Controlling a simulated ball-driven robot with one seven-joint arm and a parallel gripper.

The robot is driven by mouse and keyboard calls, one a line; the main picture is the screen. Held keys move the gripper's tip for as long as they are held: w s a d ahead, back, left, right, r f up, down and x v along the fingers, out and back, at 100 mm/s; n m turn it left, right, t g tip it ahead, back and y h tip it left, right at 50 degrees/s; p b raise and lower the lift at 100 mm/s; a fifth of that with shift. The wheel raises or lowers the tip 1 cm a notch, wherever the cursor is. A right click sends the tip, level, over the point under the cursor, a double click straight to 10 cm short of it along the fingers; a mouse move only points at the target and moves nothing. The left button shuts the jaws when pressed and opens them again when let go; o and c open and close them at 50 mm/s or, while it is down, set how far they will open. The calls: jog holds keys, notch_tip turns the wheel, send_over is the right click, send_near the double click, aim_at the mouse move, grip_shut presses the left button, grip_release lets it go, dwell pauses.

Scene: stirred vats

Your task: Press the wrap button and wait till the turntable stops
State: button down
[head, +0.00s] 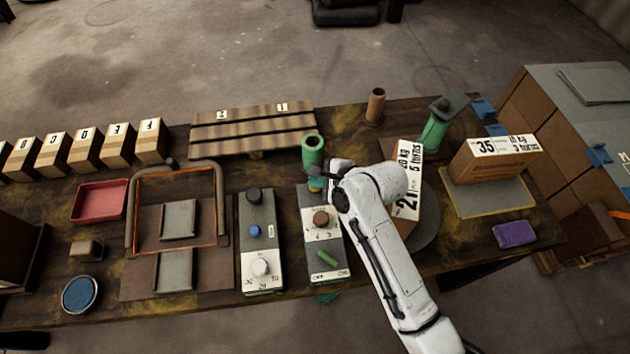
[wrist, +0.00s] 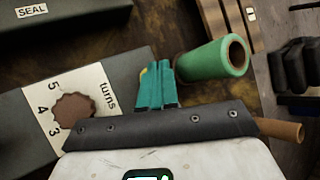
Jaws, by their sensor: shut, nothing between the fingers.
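The round grey turntable (head: 427,228), partly behind my arm, bears a carton (head: 429,210) labelled 21 and 5 turns.
A green cylinder (head: 312,150) stands close beyond my fingers. A second box (head: 260,215) with black, blue and white knobs lies left. A green-bodied post (head: 434,132) stands behind the turntable. A carton labelled 35 (head: 490,165) sits on a mat (head: 500,204) at right.

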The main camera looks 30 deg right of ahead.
jog(key=shift+r+p, duration=0.45)
jog(key=shift+r, duration=0.1)
